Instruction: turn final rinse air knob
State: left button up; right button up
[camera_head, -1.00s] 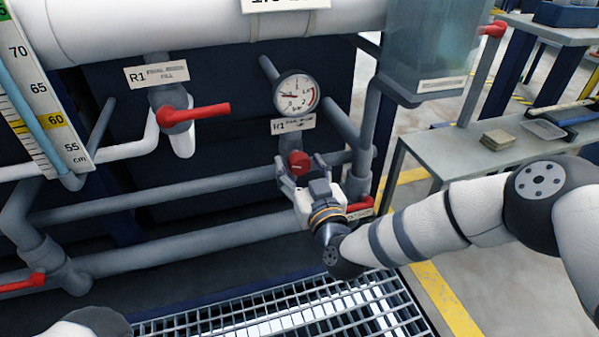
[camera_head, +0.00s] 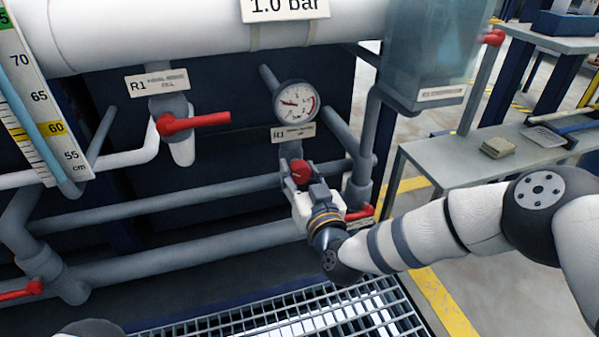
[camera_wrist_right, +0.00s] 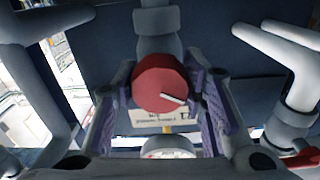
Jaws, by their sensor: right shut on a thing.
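The red round air knob (camera_head: 299,171) sits on a grey fitting below the pressure gauge (camera_head: 296,101). My right gripper (camera_head: 300,180) is shut on the knob from the front, with a finger on each side. In the right wrist view the knob (camera_wrist_right: 158,82) lies between the dark ridged fingers of my right gripper (camera_wrist_right: 163,97). Its white mark points to the lower right. The gauge needle points to the upper left; its exact reading is too small to tell. A sign above (camera_head: 286,8) reads 1.0 bar. My left gripper is out of view.
A red lever valve (camera_head: 193,122) is at upper left, and another red handle (camera_head: 359,212) is close to the right of my right gripper. Grey pipes (camera_head: 190,190) run behind. A grating (camera_head: 290,315) lies below. A bench (camera_head: 455,160) stands at right.

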jog(key=m, duration=0.7)
jog(key=shift+f, duration=0.1)
jog(key=m, duration=0.3)
jog(key=shift+a+m, duration=0.1)
jog(key=shift+m, duration=0.2)
jog(key=shift+s+m+b, duration=0.1)
jog(key=shift+m+b, duration=0.35)
jog(key=shift+m, duration=1.55)
jog(key=shift+a, duration=0.1)
jog(key=o, duration=1.2)
jog(key=shift+c, duration=0.2)
